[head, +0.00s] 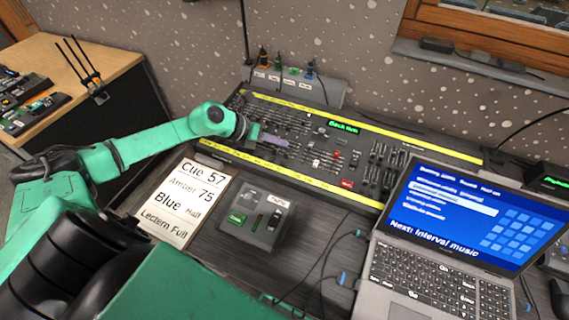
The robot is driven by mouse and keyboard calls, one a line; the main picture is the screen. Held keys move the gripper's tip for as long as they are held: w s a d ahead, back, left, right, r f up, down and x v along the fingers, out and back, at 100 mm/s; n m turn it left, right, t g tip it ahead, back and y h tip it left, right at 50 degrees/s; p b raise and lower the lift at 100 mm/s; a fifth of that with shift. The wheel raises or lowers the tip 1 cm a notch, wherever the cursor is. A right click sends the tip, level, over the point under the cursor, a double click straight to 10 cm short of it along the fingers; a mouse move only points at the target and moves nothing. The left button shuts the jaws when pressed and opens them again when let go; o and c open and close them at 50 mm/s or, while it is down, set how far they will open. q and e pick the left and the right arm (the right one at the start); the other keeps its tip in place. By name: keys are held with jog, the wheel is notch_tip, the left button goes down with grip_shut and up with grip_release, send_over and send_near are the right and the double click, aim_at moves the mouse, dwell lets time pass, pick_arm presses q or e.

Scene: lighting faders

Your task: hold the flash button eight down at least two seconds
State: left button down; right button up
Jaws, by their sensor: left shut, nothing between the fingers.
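The lighting console (362,144) lies along the back of the desk, with rows of faders and small buttons between two yellow label strips. My left arm reaches in from the left, and my left gripper (282,142) is shut and empty over the left-middle part of the console. Its fingers are low over the fader and button rows. I cannot tell whether the fingertips touch a button. Flash button eight cannot be told apart at this size, and the gripper hides part of the rows. My right gripper is not in view.
A cue sheet (187,203) and a small grey box (256,217) with a green button and a slider lie in front of the console. A laptop (458,230) stands open at the right. Cables run over the desk between box and laptop. A side table (88,62) is at the left.

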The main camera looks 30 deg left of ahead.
aim_at(283, 162)
pick_arm(q)
jog(key=f+b, duration=0.1)
jog(key=f, duration=0.1)
jog(key=f+b, duration=0.4)
jog(key=shift+w+a+f, duration=0.1)
jog(key=shift+w+f, duration=0.15)
jog(key=shift+f, duration=0.1)
jog(key=shift+f+b, duration=0.3)
dwell(0.3)
dwell(0.9)
jog(key=shift+f, duration=0.35)
jog(key=shift+f+b, duration=0.35)
jog(key=shift+b, duration=0.2)
dwell(1.0)
jog(key=shift+r, duration=0.1)
dwell(2.2)
jog(key=shift+r+p, duration=0.65)
